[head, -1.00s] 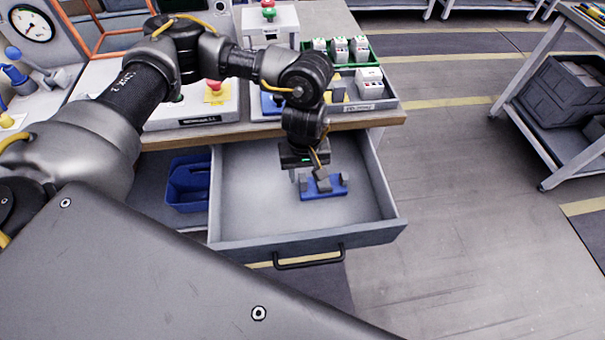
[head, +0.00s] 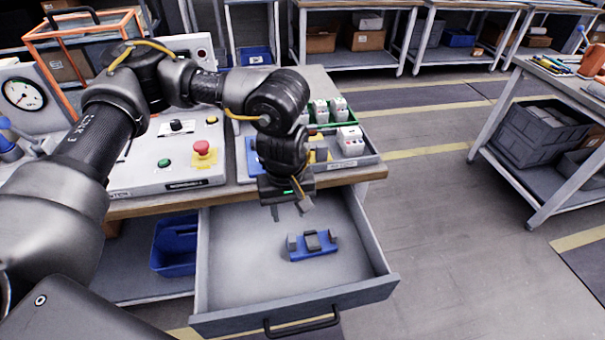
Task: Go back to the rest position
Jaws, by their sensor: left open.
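My left gripper (head: 289,208) is open and empty in the head view. It points down over the back part of the open drawer (head: 235,290), above and behind a blue piece with grey blocks (head: 312,246). That piece lies on the drawer floor, apart from the fingers. My left arm comes in from the left and reaches across the workbench. My right gripper is not in view.
The workbench (head: 150,206) carries a control panel with a red button (head: 202,148) and a tray of white modules (head: 351,142). A blue bin (head: 175,246) is below it. A shelf cart (head: 540,205) stands right; the floor between is clear.

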